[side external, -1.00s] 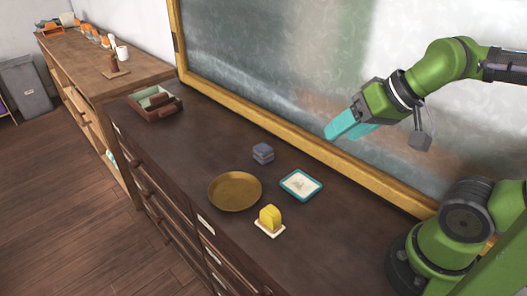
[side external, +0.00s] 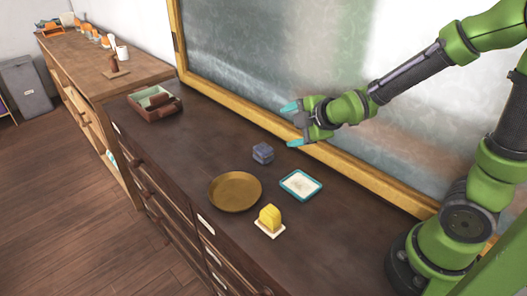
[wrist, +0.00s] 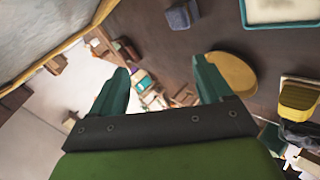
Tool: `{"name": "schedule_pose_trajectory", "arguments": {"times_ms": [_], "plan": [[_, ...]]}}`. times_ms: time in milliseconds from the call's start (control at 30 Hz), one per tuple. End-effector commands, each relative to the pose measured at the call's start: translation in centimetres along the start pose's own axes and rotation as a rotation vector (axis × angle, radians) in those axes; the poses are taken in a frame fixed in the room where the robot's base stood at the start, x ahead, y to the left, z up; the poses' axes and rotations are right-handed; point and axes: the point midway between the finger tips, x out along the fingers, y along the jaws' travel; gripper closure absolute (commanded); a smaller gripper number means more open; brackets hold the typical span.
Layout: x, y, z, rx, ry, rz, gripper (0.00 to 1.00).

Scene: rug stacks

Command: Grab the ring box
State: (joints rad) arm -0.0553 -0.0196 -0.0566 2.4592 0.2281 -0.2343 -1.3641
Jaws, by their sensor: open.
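The ring box, a small dark blue box (side external: 263,153), sits on the dark cabinet top behind the brass plate. It also shows in the wrist view (wrist: 181,16) near the top edge. My gripper (side external: 291,125) is open and empty, its two teal fingers spread apart. It hangs in the air to the upper right of the box in the side view, not touching it. In the wrist view the fingers (wrist: 160,75) point away from my palm, and the box lies outside the space between them.
A round brass plate (side external: 235,192), a teal-rimmed tray (side external: 300,185) and a yellow object on a white base (side external: 270,219) stand near the box. A divided wooden box (side external: 154,104) is at the far left. A gold-framed board (side external: 300,60) rises behind the cabinet.

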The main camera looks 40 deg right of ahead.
Motion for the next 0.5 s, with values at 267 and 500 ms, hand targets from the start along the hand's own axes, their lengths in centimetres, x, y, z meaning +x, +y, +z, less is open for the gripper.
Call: {"name": "schedule_pose_trajectory", "arguments": {"times_ms": [267,500], "plan": [[8.2,-3.6,2.1,-1.057,-0.101,0.140,0.21],[10.9,-6.6,2.6,-1.693,-0.192,0.215,0.21]]}}
